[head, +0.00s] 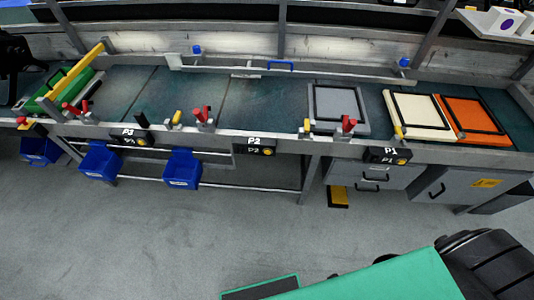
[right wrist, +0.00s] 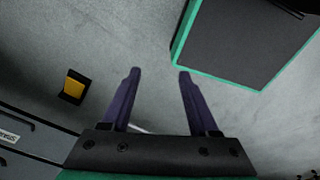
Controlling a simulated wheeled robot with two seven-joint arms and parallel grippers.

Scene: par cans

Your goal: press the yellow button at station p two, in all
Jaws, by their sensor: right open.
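The P2 station box (head: 255,146) is a small black box on the front edge of the long bench, near the middle of the head view. Its round yellow button (head: 267,151) shows at the lower right of the label. Nothing touches it. My right gripper (right wrist: 158,74) is open and empty in the right wrist view, with bare floor between its dark fingers. It is far from the P2 box, which does not show in that view. My left gripper is not in view.
Similar boxes P3 (head: 131,137) and P1 (head: 388,155) sit along the same bench edge. Red-handled clamps (head: 204,116) stand on the bench. Blue bins (head: 182,169) hang below it. A yellow-black block (head: 338,196) lies on the floor. Grey floor (head: 190,235) before the bench is clear.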

